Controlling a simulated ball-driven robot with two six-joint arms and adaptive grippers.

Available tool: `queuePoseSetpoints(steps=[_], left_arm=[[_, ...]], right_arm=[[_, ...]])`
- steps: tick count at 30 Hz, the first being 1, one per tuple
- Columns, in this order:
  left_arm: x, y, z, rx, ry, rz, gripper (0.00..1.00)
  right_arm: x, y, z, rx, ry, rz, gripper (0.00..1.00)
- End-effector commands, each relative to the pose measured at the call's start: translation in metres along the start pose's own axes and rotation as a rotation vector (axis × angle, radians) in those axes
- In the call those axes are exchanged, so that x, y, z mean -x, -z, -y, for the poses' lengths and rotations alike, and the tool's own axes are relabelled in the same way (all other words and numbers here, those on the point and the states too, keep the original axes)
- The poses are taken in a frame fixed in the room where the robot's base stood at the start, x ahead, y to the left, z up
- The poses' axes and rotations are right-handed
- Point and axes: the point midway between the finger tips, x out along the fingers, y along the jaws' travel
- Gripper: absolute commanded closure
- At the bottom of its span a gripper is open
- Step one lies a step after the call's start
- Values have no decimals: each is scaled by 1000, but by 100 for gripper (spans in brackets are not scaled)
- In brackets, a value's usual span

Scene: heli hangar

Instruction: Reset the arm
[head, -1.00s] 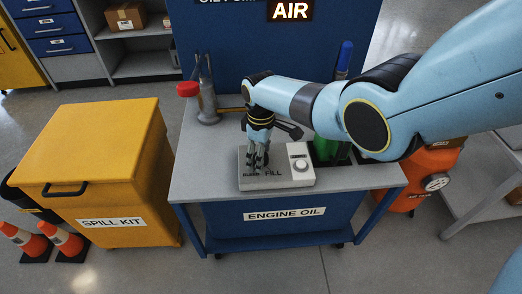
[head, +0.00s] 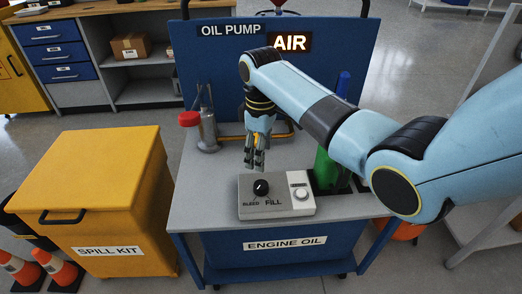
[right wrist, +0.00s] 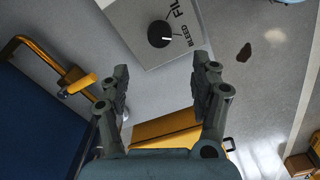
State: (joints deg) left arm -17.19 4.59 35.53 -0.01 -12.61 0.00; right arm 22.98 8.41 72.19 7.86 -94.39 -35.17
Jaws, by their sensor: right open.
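My right gripper (head: 255,160) hangs fingers-down above the back edge of the grey control box on the oil cart, apart from it. Its two fingers stand open and empty in the right wrist view (right wrist: 162,85). The box (head: 250,210) has a black knob (head: 261,187) between the words BLEED and FILL, and a pale round button (head: 301,193) to the right. The knob also shows in the right wrist view (right wrist: 160,34), beyond the fingertips, with its white mark towards BLEED. My left gripper is not in view.
The blue back panel (head: 225,75) with a lit AIR sign (head: 290,42) rises behind my arm. A red-capped metal fitting (head: 207,130) stands left and a green bottle (head: 325,168) right. A yellow spill kit bin (head: 90,185) stands left of the cart.

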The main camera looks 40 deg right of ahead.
Motion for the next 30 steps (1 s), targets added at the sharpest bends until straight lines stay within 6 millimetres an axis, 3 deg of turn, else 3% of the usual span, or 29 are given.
queuePoseSetpoints(steps=[13, 17, 20, 30], left_arm=[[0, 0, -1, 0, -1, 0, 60], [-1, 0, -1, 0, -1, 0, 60], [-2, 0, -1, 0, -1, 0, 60], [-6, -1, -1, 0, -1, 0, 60]], right_arm=[[-1, -1, 0, 0, 1, 2, 36], [-22, -20, 14, 1, 26, 38, 36], [-61, -56, 41, 0, 80, 112, 36], [-238, -247, 165, -122, 152, 309, 36]])
